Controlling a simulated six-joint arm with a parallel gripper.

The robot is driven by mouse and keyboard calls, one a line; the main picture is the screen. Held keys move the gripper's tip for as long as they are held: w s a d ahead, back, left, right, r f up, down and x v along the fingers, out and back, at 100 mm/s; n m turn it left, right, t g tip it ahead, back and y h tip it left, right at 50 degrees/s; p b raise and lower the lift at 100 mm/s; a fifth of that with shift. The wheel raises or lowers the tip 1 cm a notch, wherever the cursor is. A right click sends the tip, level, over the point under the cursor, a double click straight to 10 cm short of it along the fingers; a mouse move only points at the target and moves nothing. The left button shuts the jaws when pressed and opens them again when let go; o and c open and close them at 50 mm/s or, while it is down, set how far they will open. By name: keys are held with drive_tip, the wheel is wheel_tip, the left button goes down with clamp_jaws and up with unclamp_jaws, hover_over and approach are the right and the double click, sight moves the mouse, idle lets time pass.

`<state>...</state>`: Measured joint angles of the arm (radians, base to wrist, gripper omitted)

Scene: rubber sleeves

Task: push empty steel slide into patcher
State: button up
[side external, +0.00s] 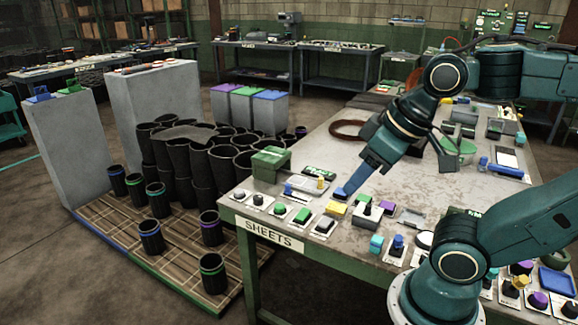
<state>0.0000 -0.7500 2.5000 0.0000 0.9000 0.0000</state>
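A green box-shaped machine (270,163), which looks like the patcher, stands near the table's left corner. In front of it lies a low, pale steel-looking piece (303,190) with a blue part at its left end; it may be the slide, but is too small to be sure. My gripper (342,193) reaches down from the upper right, its blue tip close to the tabletop just right of that piece. I cannot tell whether it touches anything. Its fingers are not seen apart, and no held object shows.
Several buttons and knobs on plates line the table's front edge, including a green button (302,215) and a yellow block (335,208). Black rubber sleeves (205,165) stand in a cluster left of the table. The tabletop's middle (325,150) is mostly clear.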

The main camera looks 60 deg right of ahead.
drive_tip(key=w+d+r+m+g, duration=0.1)
drive_tip(key=w+d+r+m, duration=0.15)
drive_tip(key=w, duration=0.25)
drive_tip(key=w+d+r+m, duration=0.1)
drive_tip(key=w+d, duration=0.2)
drive_tip(key=w, duration=0.2)
drive_tip(key=m+g, duration=0.5)
drive_tip(key=m, duration=0.5)
hover_over(321, 178)
wheel_tip(321, 178, down, 20)
drive_tip(key=shift+d+r, duration=0.1)
drive_tip(key=shift+r, duration=0.15)
drive_tip(key=shift+f, duration=6.85)
